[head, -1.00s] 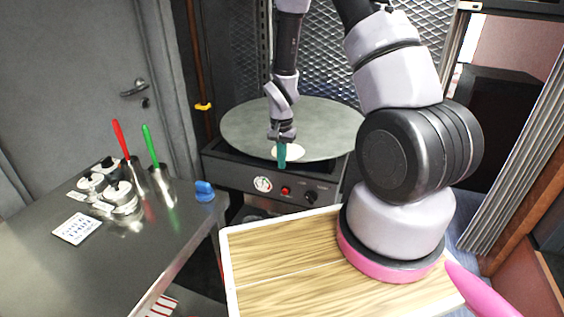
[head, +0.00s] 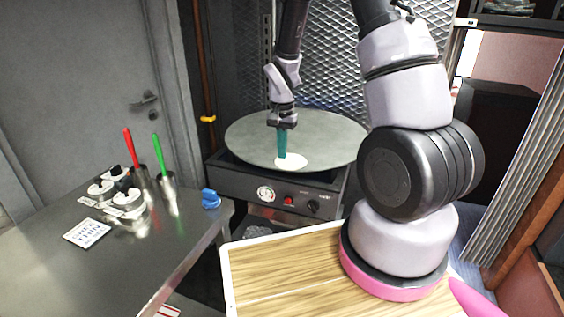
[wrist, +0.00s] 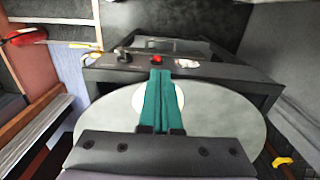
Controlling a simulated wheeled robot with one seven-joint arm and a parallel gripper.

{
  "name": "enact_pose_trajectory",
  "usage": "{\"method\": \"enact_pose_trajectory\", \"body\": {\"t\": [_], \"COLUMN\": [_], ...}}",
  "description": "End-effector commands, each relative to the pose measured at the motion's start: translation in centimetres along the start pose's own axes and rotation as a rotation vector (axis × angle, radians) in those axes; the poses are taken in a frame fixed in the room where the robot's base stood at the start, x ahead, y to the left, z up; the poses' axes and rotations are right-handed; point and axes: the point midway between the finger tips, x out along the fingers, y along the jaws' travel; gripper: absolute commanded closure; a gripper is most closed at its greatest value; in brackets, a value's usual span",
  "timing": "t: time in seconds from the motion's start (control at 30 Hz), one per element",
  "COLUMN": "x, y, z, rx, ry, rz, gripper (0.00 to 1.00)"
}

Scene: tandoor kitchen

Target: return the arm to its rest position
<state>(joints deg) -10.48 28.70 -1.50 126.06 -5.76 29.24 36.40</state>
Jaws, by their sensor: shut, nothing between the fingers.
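My gripper (head: 282,147) has long teal fingers, pressed together with nothing between them. The wrist view shows the shut fingers (wrist: 161,100) over the plate, hiding the middle of the white patch (wrist: 145,100). My arm is stretched out from its base on the right toward the griddle. Whether the fingertips touch the plate I cannot tell.
The griddle's black control box (head: 262,182) has a gauge and red knob. A steel table (head: 150,255) at left holds canisters, cups with red and green handled tools (head: 133,150), a blue object (head: 210,198) and a printed card (head: 87,233). A mesh panel (head: 345,60) stands behind.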

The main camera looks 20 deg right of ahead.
Motion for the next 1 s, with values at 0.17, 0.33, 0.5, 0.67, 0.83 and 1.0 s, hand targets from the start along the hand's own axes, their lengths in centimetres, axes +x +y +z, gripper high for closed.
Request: {"method": "enact_pose_trajectory", "body": {"t": [0.17,0.33,0.5,0.67,0.83,1.0], "x": [-1.9,-7.5,-14.9,-21.0,-26.3,-30.3], "y": [0.1,0.8,2.7,5.0,7.9,10.9], "z": [-0.1,0.0,1.0,2.9,5.8,9.2], "rx": [-0.003,-0.023,-0.058,-0.098,-0.146,-0.196], "ry": [0.008,0.05,0.116,0.185,0.265,0.353], "rz": [-0.012,-0.075,-0.163,-0.24,-0.317,-0.385], "gripper": [1.0,1.0,1.0,1.0,1.0,1.0]}}
